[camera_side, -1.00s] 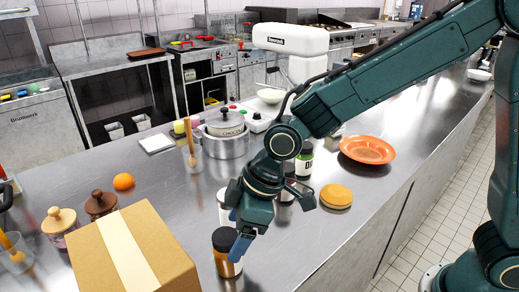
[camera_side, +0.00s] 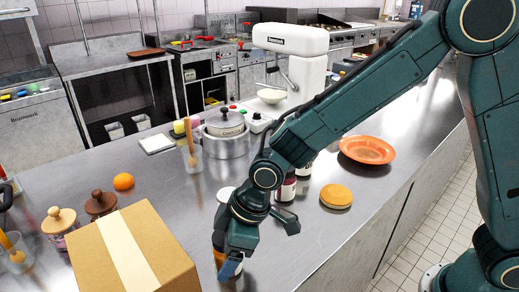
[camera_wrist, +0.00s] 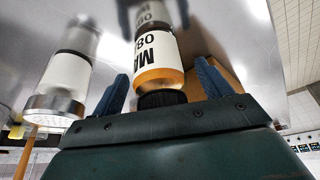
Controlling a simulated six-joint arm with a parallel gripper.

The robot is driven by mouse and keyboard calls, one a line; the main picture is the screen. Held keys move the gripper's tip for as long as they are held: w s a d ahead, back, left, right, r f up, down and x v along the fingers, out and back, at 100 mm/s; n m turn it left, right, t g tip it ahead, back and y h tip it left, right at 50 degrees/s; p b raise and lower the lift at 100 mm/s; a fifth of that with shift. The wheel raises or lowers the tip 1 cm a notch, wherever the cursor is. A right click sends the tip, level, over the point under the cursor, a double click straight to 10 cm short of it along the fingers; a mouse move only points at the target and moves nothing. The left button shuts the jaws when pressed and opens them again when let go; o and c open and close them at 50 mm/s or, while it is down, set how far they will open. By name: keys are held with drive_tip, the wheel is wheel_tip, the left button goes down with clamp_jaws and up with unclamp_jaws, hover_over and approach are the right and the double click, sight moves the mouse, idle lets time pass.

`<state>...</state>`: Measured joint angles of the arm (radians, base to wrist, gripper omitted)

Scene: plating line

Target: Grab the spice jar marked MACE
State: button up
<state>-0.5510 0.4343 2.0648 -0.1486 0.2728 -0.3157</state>
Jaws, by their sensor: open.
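A spice jar (camera_wrist: 158,60) with a black lid, an amber body and a white label starting "MA" shows in the wrist view. The rest of its word is turned out of sight. My gripper (camera_wrist: 162,84) is open, with one blue finger on either side of this jar near its lid. In the side view my gripper (camera_side: 226,252) is low over the jar (camera_side: 219,258), hiding most of it. Contact between fingers and jar cannot be told.
A silver-lidded jar (camera_wrist: 65,75) stands close beside it in the wrist view. A cardboard box (camera_side: 165,262) is just left. Behind are a dark red jar (camera_side: 287,188), an orange-yellow disc (camera_side: 336,196) and an orange plate (camera_side: 367,150).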

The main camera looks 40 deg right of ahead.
drive_tip(key=shift+f, duration=0.15)
drive_tip(key=shift+c, duration=0.3)
drive_tip(key=shift+w, duration=0.1)
drive_tip(key=c, duration=1.2)
drive_tip(key=shift+o, duration=0.2)
wheel_tip(320, 180, up, 20)
idle(0.4)
